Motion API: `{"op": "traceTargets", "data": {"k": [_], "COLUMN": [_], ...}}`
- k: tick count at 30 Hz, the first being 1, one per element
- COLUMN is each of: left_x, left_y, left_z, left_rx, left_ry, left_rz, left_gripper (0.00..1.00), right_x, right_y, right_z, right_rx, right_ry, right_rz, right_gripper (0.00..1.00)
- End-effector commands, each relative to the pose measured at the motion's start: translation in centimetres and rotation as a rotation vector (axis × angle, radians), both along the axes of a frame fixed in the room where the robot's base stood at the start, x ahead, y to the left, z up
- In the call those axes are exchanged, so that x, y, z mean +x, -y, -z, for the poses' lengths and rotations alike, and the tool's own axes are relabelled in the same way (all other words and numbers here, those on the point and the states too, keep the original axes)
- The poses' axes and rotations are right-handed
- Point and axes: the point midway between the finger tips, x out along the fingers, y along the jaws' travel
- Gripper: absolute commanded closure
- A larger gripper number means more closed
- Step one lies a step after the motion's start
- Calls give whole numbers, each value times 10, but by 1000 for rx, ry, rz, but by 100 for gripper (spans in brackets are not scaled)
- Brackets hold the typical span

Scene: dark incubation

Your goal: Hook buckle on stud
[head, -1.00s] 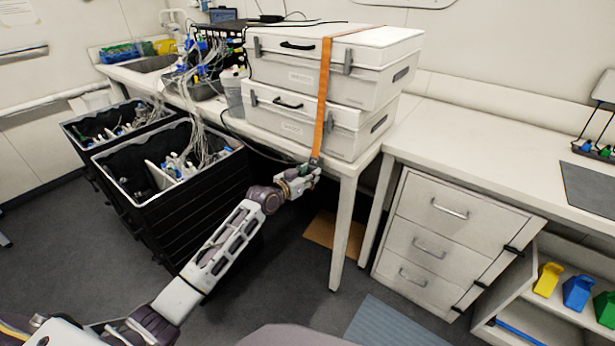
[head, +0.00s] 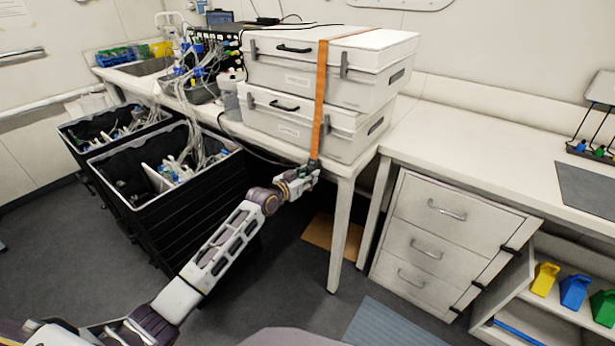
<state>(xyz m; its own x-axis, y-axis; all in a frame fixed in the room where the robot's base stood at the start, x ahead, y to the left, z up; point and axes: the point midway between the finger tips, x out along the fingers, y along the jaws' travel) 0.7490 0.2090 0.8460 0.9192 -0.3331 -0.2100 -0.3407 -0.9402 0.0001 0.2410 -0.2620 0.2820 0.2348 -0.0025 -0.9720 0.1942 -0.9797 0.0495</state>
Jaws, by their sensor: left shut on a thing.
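An orange strap (head: 320,95) runs over the top of two stacked white cases and hangs down their front. A small dark buckle (head: 314,163) is at its lower end, near the bench's front edge. My left gripper (head: 312,174) is shut on the buckle at that edge, and the strap above it looks straight. The gripper hides most of the buckle. I cannot make out the stud. My right gripper is not in view.
The upper case (head: 285,75) and lower case (head: 275,118) stand on the white bench (head: 440,148). Black crates (head: 190,215) with cables stand left of my arm. A drawer unit (head: 435,245) is to the right.

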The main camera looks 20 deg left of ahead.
Motion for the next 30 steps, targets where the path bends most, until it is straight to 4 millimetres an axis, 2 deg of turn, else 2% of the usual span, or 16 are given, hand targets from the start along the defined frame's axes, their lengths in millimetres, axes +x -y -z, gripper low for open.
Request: {"op": "traceTargets", "data": {"k": [4,5,10,17,23,30], "left_x": [0,0,0,0,-1,-11], "left_y": [0,0,0,0,-1,-5], "left_z": [-1,-1,0,0,0,-2], "left_rx": [0,0,0,0,0,0], "left_ry": [1,1,1,0,0,0], "left_rz": [0,0,0,0,0,-1], "left_gripper": [92,64,42,41,41,41], "right_x": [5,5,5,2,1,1], "right_y": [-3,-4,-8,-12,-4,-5], "right_z": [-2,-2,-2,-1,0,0], "right_rx": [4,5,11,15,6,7], "right_ry": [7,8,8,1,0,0], "right_rz": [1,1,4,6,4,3], "right_gripper": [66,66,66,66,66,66]}}
